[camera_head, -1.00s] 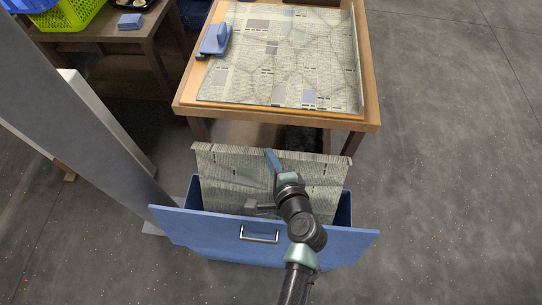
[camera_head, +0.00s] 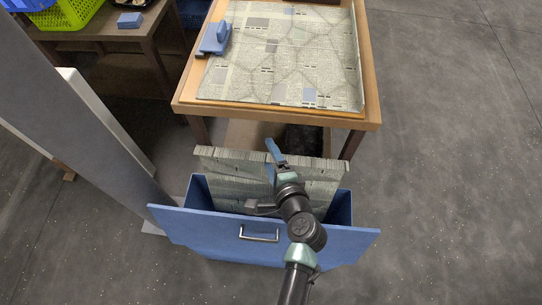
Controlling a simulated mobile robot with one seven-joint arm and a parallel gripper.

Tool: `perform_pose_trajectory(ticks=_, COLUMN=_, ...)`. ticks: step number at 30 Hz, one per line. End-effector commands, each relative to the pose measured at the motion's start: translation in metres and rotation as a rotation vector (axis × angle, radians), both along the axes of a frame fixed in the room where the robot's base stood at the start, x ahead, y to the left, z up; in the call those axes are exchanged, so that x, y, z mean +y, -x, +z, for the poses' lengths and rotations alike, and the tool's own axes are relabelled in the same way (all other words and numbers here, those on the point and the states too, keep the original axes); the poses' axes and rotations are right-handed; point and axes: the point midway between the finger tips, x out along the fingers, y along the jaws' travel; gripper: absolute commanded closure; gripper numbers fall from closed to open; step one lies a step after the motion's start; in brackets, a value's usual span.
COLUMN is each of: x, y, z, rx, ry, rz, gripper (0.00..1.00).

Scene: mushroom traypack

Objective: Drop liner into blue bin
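The liner is a grey-green newsprint sheet (camera_head: 228,177) standing steeply inside the blue bin (camera_head: 190,230). Its upper part sticks out above the rim, and its lower part is hidden by the bin's front wall. My gripper (camera_head: 271,160) is at the middle of the liner's top edge, above the bin.
A wooden table (camera_head: 185,98) behind the bin carries another newsprint sheet (camera_head: 300,60) and a blue block-like tool (camera_head: 215,38). A grey post (camera_head: 75,90) stands to the left. A side table (camera_head: 135,36) holds a green basket (camera_head: 70,12). The floor at right is clear.

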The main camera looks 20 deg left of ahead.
Motion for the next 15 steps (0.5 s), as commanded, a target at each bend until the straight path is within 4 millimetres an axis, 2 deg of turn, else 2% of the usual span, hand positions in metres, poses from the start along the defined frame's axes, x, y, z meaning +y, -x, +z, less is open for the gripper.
perform_pose_trajectory(ticks=15, x=0.0001, y=-0.0004, z=0.0023, rx=0.006, ry=0.006, rz=-0.001, gripper=0.25)
